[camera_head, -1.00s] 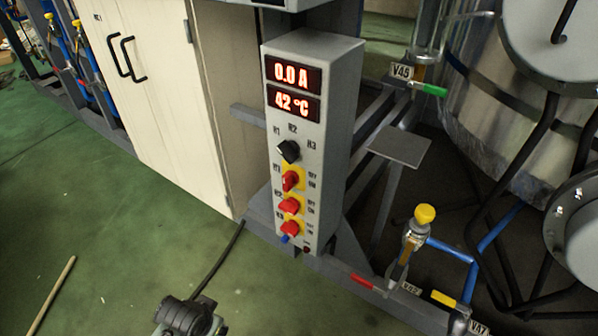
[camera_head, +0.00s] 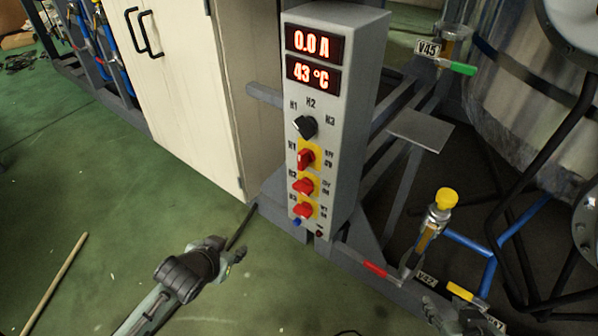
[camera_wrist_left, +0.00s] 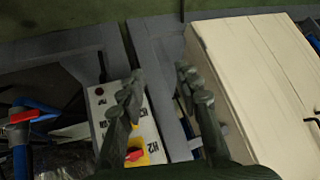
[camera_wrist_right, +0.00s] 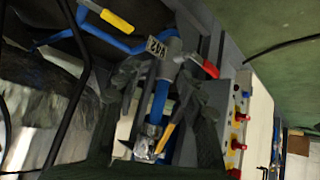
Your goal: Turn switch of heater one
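The grey heater control box (camera_head: 356,110) stands upright at centre in the head view. Its displays read 0.0 A and 43 °C. Below a black selector knob (camera_head: 305,127) are red switches on yellow plates: heater one's switch (camera_head: 306,159) is the top one, labelled H1. My left gripper (camera_head: 240,254) is left of and apart from the box. In the left wrist view it is open and empty (camera_wrist_left: 158,86), with a finger covering part of the box (camera_wrist_left: 98,100). My right gripper (camera_head: 462,316) is at bottom right; its wrist view shows it open (camera_wrist_right: 155,72).
A cream cabinet (camera_head: 195,95) stands left of the box. Right of it are a grey plate (camera_head: 420,130), a yellow-capped valve (camera_head: 446,198), blue pipes and a large metal vessel (camera_head: 520,120). The green floor (camera_head: 110,225) at front left is mostly clear.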

